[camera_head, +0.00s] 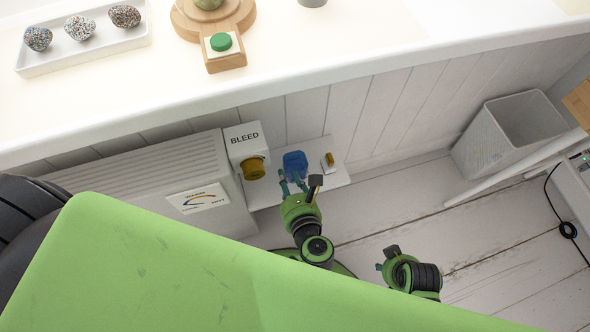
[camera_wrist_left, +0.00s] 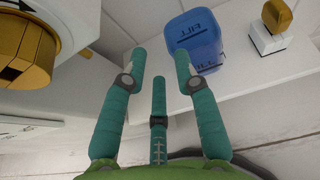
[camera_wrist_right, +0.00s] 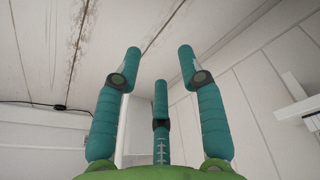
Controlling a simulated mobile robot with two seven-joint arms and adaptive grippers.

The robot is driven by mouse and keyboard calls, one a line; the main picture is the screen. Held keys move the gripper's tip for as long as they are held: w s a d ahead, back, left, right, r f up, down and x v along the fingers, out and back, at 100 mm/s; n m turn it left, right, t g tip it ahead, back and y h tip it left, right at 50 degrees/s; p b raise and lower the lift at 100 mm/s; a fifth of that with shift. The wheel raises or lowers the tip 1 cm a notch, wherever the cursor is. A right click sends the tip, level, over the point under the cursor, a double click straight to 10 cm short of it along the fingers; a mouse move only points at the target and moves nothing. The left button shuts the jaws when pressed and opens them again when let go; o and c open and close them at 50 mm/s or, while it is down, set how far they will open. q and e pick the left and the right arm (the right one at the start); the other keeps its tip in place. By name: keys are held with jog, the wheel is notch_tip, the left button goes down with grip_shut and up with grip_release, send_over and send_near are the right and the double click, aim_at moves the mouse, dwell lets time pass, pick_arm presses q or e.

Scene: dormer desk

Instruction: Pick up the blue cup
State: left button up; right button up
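The blue cup (camera_head: 294,163) stands on a small white shelf (camera_head: 268,196) below the windowsill, beside the radiator. In the left wrist view the cup (camera_wrist_left: 196,38) has the word FILL on it and lies ahead of the fingers, right of centre. My left gripper (camera_head: 292,181) is open, its teal fingers just short of the cup; in its wrist view the fingers (camera_wrist_left: 162,65) are spread with nothing between them. My right gripper (camera_head: 385,262) is lower right, away from the cup; its fingers (camera_wrist_right: 160,65) are open and empty in its wrist view.
A white box marked BLEED (camera_head: 243,140) with a brass knob (camera_head: 254,168) stands left of the cup. A small brass-and-white piece (camera_head: 328,162) sits to its right. The radiator (camera_head: 140,180) is at left, the sill (camera_head: 300,60) above, a bin (camera_head: 510,130) at right.

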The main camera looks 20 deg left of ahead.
aim_at(286, 171)
pick_arm(q)
jog(key=x, duration=0.2)
jog(key=b+x, duration=0.1)
jog(key=x, duration=0.2)
jog(key=shift+w+d+f, duration=0.15)
jog(key=shift+d, duration=0.2)
pick_arm(e)
jog(key=r, duration=0.2)
jog(key=w+r, duration=0.1)
jog(key=r, duration=0.1)
pick_arm(q)
jog(key=shift+c, duration=0.4)
grip_shut()
